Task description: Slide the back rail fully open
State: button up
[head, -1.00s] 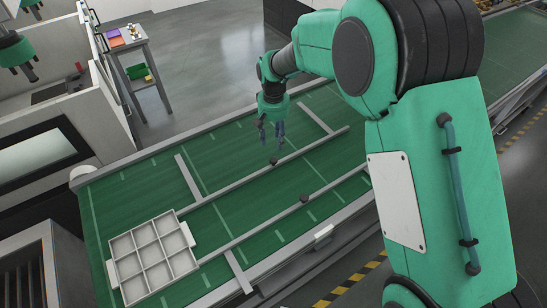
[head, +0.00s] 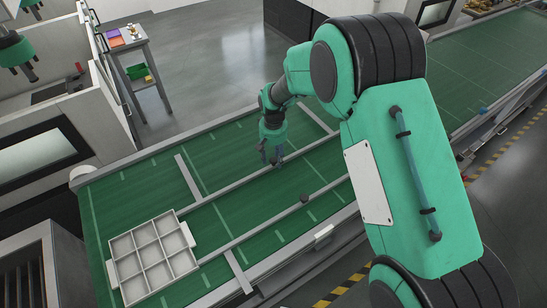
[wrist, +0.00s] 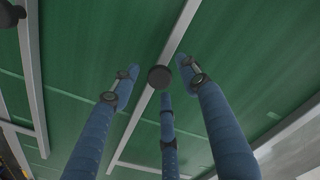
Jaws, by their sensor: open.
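The back rail (head: 230,186) is a long grey bar lying diagonally over the green belt, the farther of two such bars in the head view. Its dark round knob (wrist: 160,77) stands on the bar in the wrist view; in the head view my gripper covers it. My gripper (head: 276,160) is open and points down over this rail. In the wrist view its three blue fingers (wrist: 158,82) are spread around the knob, with gaps left. I cannot tell the exact height of the fingertips against the knob.
The front rail (head: 250,234), with its own knob (head: 304,198), runs parallel on the near side and also shows at the left of the wrist view (wrist: 32,80). Short crossbars join the belt edges. A white divided tray (head: 189,240) lies at the belt's left end.

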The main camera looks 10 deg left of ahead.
grip_shut()
jog(key=shift+w+a, duration=0.1)
jog(key=w+a, duration=1.4)
jog(key=shift+w+a, duration=0.2)
jog(key=shift+w, duration=0.05)
jog(key=shift+w+a+r+b, duration=0.15)
jog(key=shift+a+b, duration=0.05)
jog(key=shift+b, duration=0.1)
jog(key=shift+r, duration=0.1)
